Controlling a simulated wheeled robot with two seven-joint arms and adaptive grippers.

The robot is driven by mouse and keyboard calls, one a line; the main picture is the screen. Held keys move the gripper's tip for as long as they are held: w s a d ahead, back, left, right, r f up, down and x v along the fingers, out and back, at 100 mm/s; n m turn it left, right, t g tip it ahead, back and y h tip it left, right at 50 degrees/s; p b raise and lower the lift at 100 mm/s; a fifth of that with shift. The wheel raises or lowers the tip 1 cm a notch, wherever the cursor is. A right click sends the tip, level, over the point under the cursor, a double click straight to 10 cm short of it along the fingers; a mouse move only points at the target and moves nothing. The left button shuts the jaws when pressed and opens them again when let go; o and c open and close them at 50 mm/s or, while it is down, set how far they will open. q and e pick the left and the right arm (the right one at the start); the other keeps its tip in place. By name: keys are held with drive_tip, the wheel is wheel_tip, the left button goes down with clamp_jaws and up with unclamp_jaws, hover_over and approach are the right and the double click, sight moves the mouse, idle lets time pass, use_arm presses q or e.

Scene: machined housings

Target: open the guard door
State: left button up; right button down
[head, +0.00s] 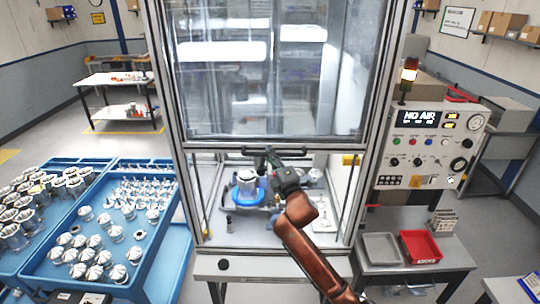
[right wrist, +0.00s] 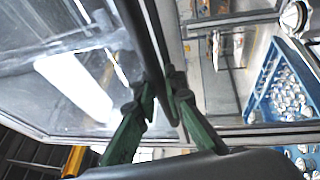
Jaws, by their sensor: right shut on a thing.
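The guard door (head: 270,90) is a clear panel in a metal frame on the front of the machine cabinet. It stands partly raised, with its lower edge about mid-height in the head view and an open gap below. Its black bar handle (head: 252,151) runs along the lower edge. My right gripper (head: 272,158) is shut on this handle. In the right wrist view, the green fingers (right wrist: 160,100) close around the dark handle bar (right wrist: 150,50). My left gripper is not in view.
Inside the cabinet, a fixture holds a metal housing on a blue ring (head: 246,184). A control panel (head: 430,147) reading "NO AIR" stands at right, above a bench with a red tray (head: 420,247). A blue tray of parts (head: 60,262) stands at left.

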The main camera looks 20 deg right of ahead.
drive_tip(key=shift+f, duration=0.2)
wheel_tip(320, 180, down, 9)
drive_tip(key=b, duration=0.5)
drive_tip(key=shift+r, duration=0.2)
drive_tip(key=c, duration=2)
unclamp_jaws()
drive_tip(key=shift+o, duration=0.2)
